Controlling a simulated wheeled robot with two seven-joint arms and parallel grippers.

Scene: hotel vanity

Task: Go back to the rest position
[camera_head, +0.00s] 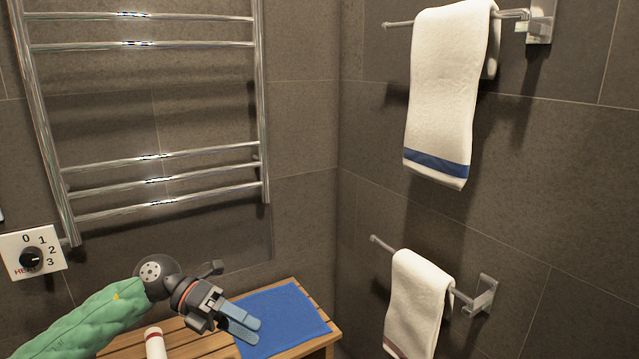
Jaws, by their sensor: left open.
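My left gripper (244,326) is at the lower middle of the head view, with my green-sleeved arm coming in from the lower left. Its two blue-grey fingers are over the left part of a blue cloth (287,318) and hold nothing that I can see. The gap between the fingers looks small from this angle. I cannot tell whether the fingers touch the cloth. My right gripper is not in view.
The cloth lies on a slatted wooden bench (322,339). A white roll-like item (155,343) is beside my arm. White towels hang on an upper bar (440,90) and a lower bar (415,300). A chrome rack (160,156) and a heat dial (31,257) are on the wall.

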